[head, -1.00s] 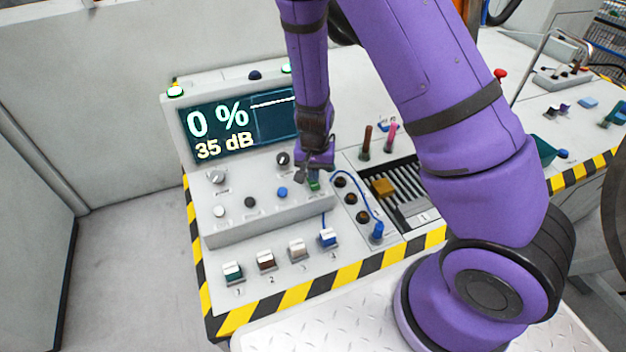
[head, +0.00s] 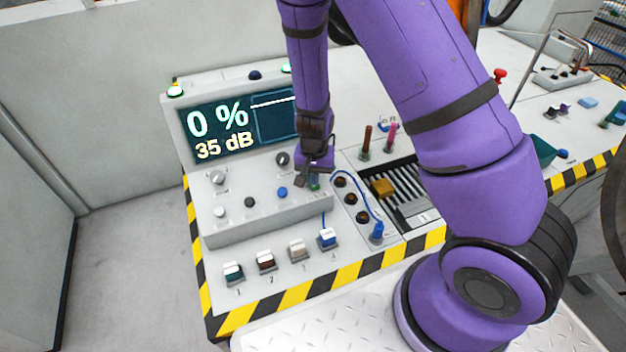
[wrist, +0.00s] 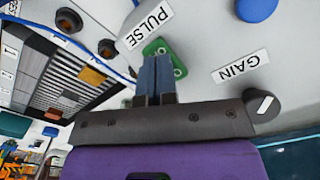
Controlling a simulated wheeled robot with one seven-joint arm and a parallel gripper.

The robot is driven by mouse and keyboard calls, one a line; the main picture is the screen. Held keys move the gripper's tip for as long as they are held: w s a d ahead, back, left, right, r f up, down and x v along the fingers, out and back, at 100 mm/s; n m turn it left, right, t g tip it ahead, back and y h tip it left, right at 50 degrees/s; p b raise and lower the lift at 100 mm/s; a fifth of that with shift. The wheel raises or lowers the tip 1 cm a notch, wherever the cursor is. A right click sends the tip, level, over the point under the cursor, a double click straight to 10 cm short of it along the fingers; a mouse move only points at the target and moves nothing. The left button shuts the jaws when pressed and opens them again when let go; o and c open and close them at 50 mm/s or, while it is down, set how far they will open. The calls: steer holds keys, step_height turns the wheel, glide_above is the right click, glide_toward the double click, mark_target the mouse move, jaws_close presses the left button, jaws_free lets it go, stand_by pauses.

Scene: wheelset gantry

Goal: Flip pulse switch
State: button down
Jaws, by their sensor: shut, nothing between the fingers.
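The pulse switch has a green plate (wrist: 179,62) beside the PULSE label (wrist: 150,26) in the wrist view. My gripper (wrist: 155,60) is shut and empty, with its blue-grey fingertips over this plate. The fingers hide the middle of the switch, so I cannot tell its lever position or whether they touch it. In the head view my gripper (head: 303,183) is at the right end of the raised control box (head: 265,215). Only a little of the green switch (head: 315,184) shows beside it.
A GAIN knob (wrist: 262,105) and a blue button (wrist: 257,8) are near the fingers. Black sockets (head: 350,198) and a blue cable (head: 372,197) lie to the right. The screen (head: 240,125) reads 0 % and 35 dB. Several rocker switches (head: 265,260) line the front.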

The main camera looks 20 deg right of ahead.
steer(key=shift+r, duration=3.45)
step_height(320, 180, up, 11)
steer(key=n+y, duration=0.1)
steer(key=y, duration=0.1)
glide_above(315, 189)
steer(key=s+d+r+n+t, duration=0.2)
steer(key=s+r, duration=0.3)
steer(key=r, duration=0.7)
steer(key=s+d+r+n+t+h, duration=0.1)
steer(key=s+d+r, duration=0.1)
steer(key=s+r, duration=0.4)
steer(key=s+d+r+n+t+h, duration=0.1)
steer(key=s+d+r+n+t, duration=0.1)
steer(key=s+r, duration=0.4)
steer(key=s+d, duration=0.1)
steer(key=s, duration=0.3)
steer(key=shift+s+d, duration=0.15)
steer(key=shift+s, duration=0.05)
